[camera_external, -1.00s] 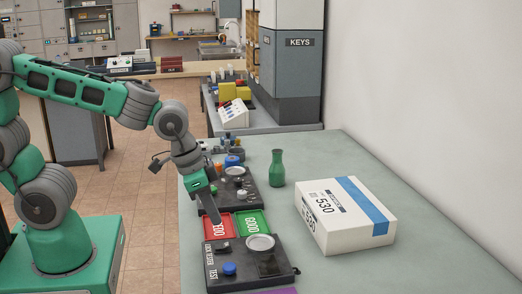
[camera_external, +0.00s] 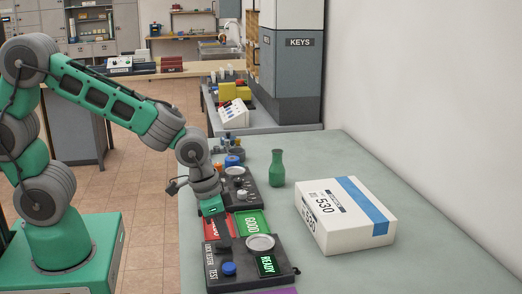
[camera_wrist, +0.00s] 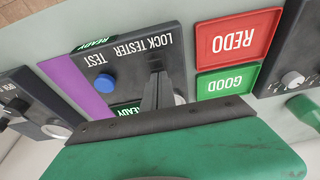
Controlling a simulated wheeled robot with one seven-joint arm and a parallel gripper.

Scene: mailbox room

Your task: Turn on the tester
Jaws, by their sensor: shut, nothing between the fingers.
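The lock tester (camera_external: 245,266) is a dark box lying on the near part of the counter, with LOCK TESTER and TEST lettering. It also shows in the wrist view (camera_wrist: 135,62). Its small display (camera_external: 267,265) is lit green and reads READY. A blue button (camera_external: 229,268) sits beside the TEST label, and it shows in the wrist view (camera_wrist: 105,82). A pale round dish (camera_external: 260,242) is on the tester's far part. My gripper (camera_wrist: 158,80) is shut and empty. Its fingers point down over the tester's far side, apart from the blue button. Whether the tips touch the tester is unclear.
The red REDO tray (camera_wrist: 237,39) and green GOOD tray (camera_external: 251,222) lie just beyond the tester. Another dark device (camera_external: 245,198) stands farther back. A green vase (camera_external: 277,170) and a white 530 box (camera_external: 345,215) stand to the right. The counter's near right is clear.

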